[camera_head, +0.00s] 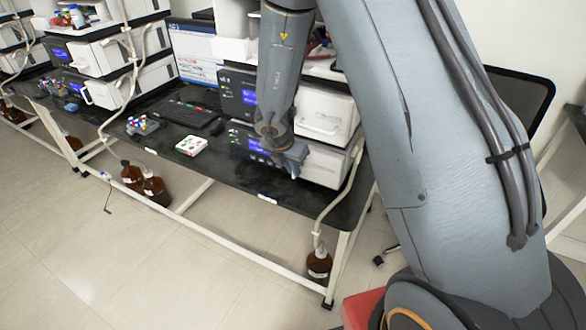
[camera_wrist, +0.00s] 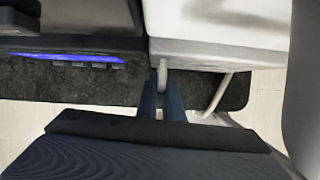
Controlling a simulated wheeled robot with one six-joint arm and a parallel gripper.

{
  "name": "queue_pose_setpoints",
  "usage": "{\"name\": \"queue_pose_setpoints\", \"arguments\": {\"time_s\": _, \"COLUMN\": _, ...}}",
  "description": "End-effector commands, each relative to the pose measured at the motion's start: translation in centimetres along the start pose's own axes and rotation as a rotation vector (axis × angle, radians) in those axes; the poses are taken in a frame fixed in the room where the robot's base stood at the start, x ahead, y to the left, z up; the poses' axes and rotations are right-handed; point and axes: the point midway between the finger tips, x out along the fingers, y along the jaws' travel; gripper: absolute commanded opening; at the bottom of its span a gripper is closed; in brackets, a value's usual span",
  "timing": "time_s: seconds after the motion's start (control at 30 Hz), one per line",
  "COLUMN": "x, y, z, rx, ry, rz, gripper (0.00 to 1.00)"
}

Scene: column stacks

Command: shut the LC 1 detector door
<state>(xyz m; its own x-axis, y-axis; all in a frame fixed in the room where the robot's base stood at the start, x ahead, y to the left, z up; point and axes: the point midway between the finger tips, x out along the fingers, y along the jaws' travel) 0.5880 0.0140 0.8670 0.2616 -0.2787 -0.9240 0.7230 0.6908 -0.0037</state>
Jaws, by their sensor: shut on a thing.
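My gripper (camera_head: 292,160) is at the front of the lower unit in the right-hand instrument stack. In the wrist view my fingers (camera_wrist: 163,103) are closed around a pale handle (camera_wrist: 163,77) at the left end of a white door (camera_wrist: 225,52). That door also shows in the head view (camera_head: 325,167), partly behind my gripper. It looks close to level with the dark panel (camera_wrist: 70,60) beside it, which has a blue light strip; I cannot tell whether a small gap remains. No label reading LC 1 is legible.
A black bench (camera_head: 235,170) carries the stacks, a keyboard (camera_head: 187,112), a white tray (camera_head: 191,146) and a vial rack (camera_head: 142,126). A pale tube (camera_head: 343,195) runs down at the right end to a brown bottle (camera_head: 319,264).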

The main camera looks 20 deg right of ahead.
Motion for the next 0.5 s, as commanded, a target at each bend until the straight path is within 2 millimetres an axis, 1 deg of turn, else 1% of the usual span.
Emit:
{"name": "queue_pose_setpoints", "arguments": {"time_s": 0.03, "x": 0.01, "y": 0.05, "z": 0.24, "rx": 0.001, "ry": -0.003, "rz": 0.001, "gripper": 0.08}}
{"name": "queue_pose_setpoints", "arguments": {"time_s": 0.13, "x": 0.01, "y": 0.05, "z": 0.24, "rx": 0.001, "ry": -0.003, "rz": 0.001, "gripper": 0.25}}
{"name": "queue_pose_setpoints", "arguments": {"time_s": 0.4, "x": -0.02, "y": 0.06, "z": 0.13, "rx": 0.000, "ry": -0.002, "rz": 0.001, "gripper": 0.26}}
{"name": "queue_pose_setpoints", "arguments": {"time_s": 0.5, "x": -0.39, "y": 0.10, "z": 0.16, "rx": 0.001, "ry": -0.003, "rz": 0.002, "gripper": 0.26}}
